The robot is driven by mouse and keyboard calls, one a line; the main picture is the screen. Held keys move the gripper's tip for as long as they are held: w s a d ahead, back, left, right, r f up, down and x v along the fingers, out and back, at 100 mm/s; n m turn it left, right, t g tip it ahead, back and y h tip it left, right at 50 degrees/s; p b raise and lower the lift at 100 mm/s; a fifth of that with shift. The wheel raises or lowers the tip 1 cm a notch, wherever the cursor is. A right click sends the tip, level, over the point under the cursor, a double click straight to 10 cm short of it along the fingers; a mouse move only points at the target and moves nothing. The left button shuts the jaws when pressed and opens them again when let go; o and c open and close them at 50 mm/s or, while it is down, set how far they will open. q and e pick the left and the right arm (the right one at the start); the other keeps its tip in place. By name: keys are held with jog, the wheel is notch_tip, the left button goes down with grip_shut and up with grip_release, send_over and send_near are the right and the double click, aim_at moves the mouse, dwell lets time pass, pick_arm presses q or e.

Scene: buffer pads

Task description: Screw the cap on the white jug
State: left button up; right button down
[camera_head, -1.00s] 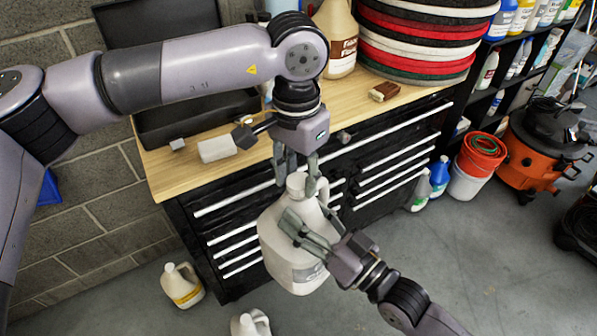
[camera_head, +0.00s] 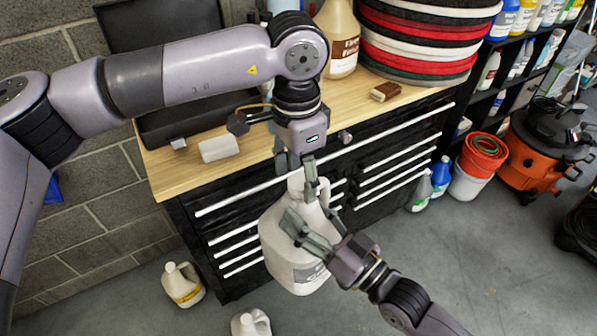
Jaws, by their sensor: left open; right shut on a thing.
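The white jug (camera_head: 281,243) hangs upright in front of the black drawer cabinet, above the floor. My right gripper (camera_head: 294,226) is shut on the jug at its handle side. My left gripper (camera_head: 300,186) is directly above the jug, pointing down, with its fingers open around the jug's neck. The cap cannot be made out; the jug's mouth is hidden by the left fingers.
The cabinet's wooden top (camera_head: 180,180) holds a white block (camera_head: 219,148), a brown block (camera_head: 385,91), a large jug (camera_head: 339,40) and stacked pads (camera_head: 420,40). Two white jugs (camera_head: 183,285) (camera_head: 251,323) stand on the floor. An orange vacuum (camera_head: 533,155) is at right.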

pick_arm(q)
jog(key=shift+r, duration=0.1)
jog(key=shift+r, duration=2.25)
jog(key=shift+c, duration=0.5)
